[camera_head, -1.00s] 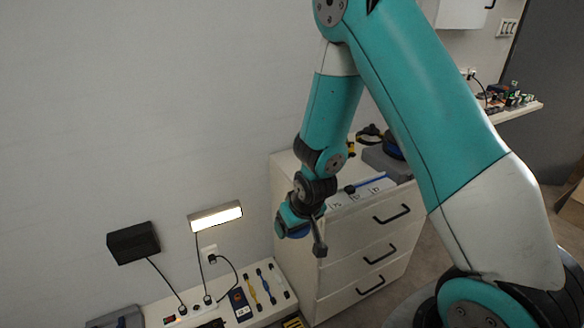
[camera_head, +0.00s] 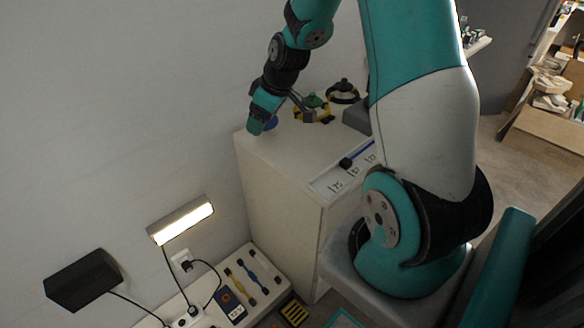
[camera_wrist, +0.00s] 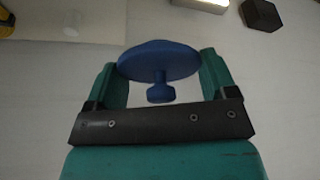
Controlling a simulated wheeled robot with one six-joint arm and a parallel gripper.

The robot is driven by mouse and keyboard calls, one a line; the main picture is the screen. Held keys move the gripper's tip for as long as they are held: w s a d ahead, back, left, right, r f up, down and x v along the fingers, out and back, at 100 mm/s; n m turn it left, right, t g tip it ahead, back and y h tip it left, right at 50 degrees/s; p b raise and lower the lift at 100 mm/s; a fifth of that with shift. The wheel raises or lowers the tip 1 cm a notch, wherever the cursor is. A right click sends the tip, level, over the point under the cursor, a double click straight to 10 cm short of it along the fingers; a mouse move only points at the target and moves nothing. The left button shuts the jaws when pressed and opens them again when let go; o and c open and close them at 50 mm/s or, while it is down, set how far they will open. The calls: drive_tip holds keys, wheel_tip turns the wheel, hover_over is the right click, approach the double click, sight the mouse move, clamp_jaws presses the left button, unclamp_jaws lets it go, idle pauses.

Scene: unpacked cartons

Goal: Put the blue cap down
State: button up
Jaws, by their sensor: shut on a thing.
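The blue cap (camera_wrist: 158,58), a round disc with a short stem and knob, sits between the two teal fingers of my gripper (camera_wrist: 163,72) in the wrist view. My gripper is shut on it. In the head view my gripper (camera_head: 262,112) is at the left side of the white cabinet's top. A sliver of the blue cap (camera_head: 271,124) shows beside the fingers there; the rest is hidden. I cannot tell whether the cap touches the cabinet top.
On the white cabinet (camera_head: 275,175) stand a green-and-yellow item (camera_head: 313,103), a black item (camera_head: 343,88) and a grey box (camera_head: 358,117). Labelled compartments (camera_head: 347,172) lie in front. A lit lamp (camera_head: 182,219) and a black box (camera_head: 83,279) are lower left.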

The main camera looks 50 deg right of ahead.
drive_tip(key=s+d+r+n+y+b, duration=0.1)
drive_tip(key=s+d+r+n, duration=0.2)
drive_tip(key=d+r, duration=0.25)
drive_tip(key=n+b, duration=0.1)
approach(290, 163)
drive_tip(key=shift+g, duration=0.4)
drive_tip(key=x, duration=0.6)
drive_tip(key=shift+w+a+f, duration=0.1)
drive_tip(key=shift+w+f, duration=0.15)
drive_tip(key=shift+w, duration=0.1)
drive_tip(key=o, duration=0.8)
